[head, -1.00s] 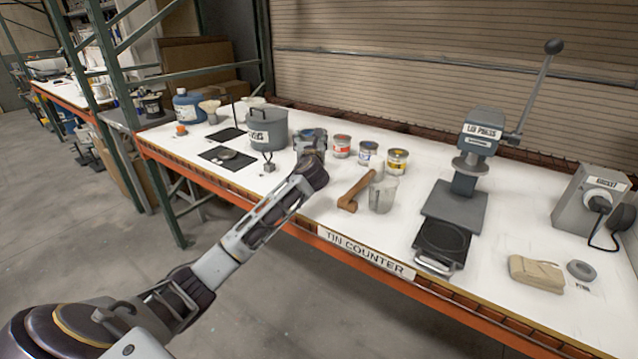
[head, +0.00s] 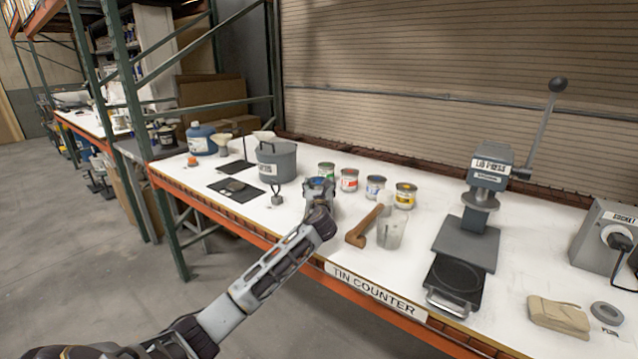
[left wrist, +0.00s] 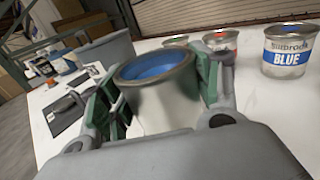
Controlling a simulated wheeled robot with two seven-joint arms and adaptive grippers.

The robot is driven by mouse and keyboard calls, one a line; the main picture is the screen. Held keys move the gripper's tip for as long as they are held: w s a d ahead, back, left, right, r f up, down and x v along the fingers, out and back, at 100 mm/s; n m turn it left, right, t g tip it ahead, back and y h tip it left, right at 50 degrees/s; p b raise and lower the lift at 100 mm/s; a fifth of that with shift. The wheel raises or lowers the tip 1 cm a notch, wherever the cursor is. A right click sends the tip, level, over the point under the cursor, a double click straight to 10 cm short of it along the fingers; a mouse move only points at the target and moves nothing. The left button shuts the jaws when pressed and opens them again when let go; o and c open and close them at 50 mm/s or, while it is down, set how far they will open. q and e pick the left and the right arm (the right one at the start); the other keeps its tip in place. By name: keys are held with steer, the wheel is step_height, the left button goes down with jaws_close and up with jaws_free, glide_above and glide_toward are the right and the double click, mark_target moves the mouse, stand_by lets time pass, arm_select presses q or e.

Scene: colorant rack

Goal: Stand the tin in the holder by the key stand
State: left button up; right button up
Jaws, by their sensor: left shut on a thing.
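My left gripper (head: 319,187) is shut on an open-topped tin with blue inside; this tin (left wrist: 160,95) stands nearly upright between the green-padded fingers in the left wrist view. In the head view my gripper mostly hides it, and I cannot tell whether it is clear of the counter. A small grey block with a thin loop (head: 277,198) sits left of the gripper; I cannot tell whether it is the key stand. I cannot make out the holder for certain. My right gripper is not in view.
Tins with green (head: 326,170), red (head: 349,180), blue (head: 375,187) and yellow (head: 405,195) labels stand behind and right of the gripper. A grey pot (head: 277,162) and dark mat (head: 219,186) are left. A brown-handled tool (head: 364,228) and clear cup (head: 391,233) are right.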

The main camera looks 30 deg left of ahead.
arm_select(q)
steer(key=shift+f, duration=0.5)
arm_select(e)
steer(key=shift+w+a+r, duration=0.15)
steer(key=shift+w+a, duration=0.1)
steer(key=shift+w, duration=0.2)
arm_select(q)
steer(key=shift+f, duration=0.1)
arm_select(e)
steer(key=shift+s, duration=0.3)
arm_select(q)
steer(key=shift+f, duration=0.6)
steer(key=shift+f+b, duration=0.35)
steer(key=shift+f, duration=0.8)
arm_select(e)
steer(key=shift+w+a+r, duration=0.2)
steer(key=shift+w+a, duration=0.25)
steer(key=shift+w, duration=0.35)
arm_select(q)
steer(key=shift+f, duration=0.1)
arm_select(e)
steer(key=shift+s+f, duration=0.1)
